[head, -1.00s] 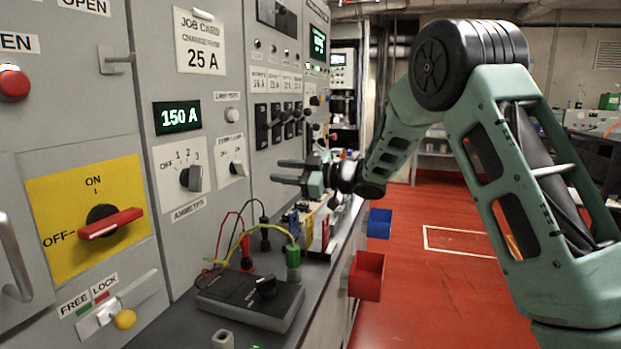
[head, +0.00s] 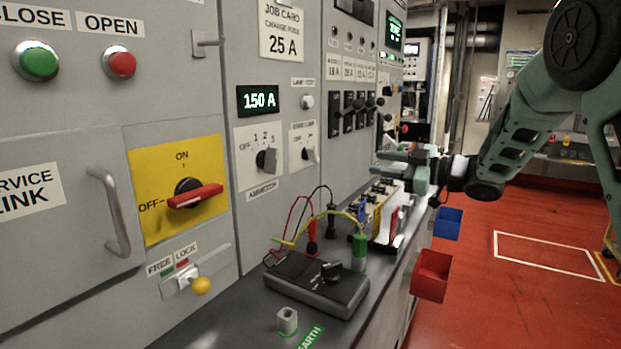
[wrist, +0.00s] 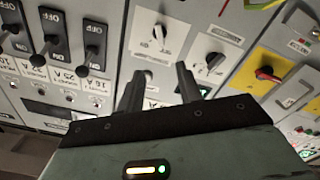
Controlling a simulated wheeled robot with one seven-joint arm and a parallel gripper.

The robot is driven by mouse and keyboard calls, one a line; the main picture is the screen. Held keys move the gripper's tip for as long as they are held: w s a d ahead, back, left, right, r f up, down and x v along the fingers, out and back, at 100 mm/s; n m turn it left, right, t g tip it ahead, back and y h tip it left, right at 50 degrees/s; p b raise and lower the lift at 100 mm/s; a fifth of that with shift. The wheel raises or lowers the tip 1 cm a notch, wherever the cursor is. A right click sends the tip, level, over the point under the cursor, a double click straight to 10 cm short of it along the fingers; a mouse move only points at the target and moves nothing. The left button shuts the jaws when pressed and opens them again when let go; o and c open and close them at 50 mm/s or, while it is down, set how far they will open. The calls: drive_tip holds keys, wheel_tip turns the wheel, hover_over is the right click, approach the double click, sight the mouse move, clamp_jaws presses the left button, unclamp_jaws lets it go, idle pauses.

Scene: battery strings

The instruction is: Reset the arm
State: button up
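My arm reaches in from the right in the head view. My gripper (head: 384,162) is held up in front of the grey panel, below the row of black fuse switches (head: 355,110) and above the bench. Its two fingers stand apart with nothing visible between them. In the wrist view my gripper (wrist: 158,88) also shows open and empty, with the fingers toward the panel face. The ammeter selector knob (head: 267,160) is to the left of it. Whether a fingertip touches the panel cannot be told, but a gap seems to show.
A meter box (head: 315,284) with leads and a rack of fuses (head: 378,208) sit on the bench under and beside my gripper. Blue (head: 447,223) and red (head: 431,275) bins hang on the bench's front. A red-handled switch (head: 194,196) is on the left. Open red floor lies right.

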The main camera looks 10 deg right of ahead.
drive_tip(key=a+m+h+p, duration=0.2)
drive_tip(key=a+m+h, duration=0.3)
drive_tip(key=a, duration=0.4)
drive_tip(key=s+a+f+m+g+h+p, duration=0.2)
drive_tip(key=s+a+f+g+h, duration=0.15)
drive_tip(key=s+a, duration=0.5)
drive_tip(key=s+f+g+h+p, duration=0.1)
drive_tip(key=s+f+g+h, duration=0.1)
drive_tip(key=s, duration=1.4)
drive_tip(key=s+a+f+g+h+p, duration=0.1)
drive_tip(key=s+f+g, duration=0.2)
drive_tip(key=s+g, duration=0.4)
drive_tip(key=s, duration=0.9)
drive_tip(key=shift+s+a+f+m+h+p, duration=0.15)
drive_tip(key=shift+s+f+m+h+p, duration=0.15)
drive_tip(key=shift+f+h, duration=0.1)
drive_tip(key=shift+w, duration=0.1)
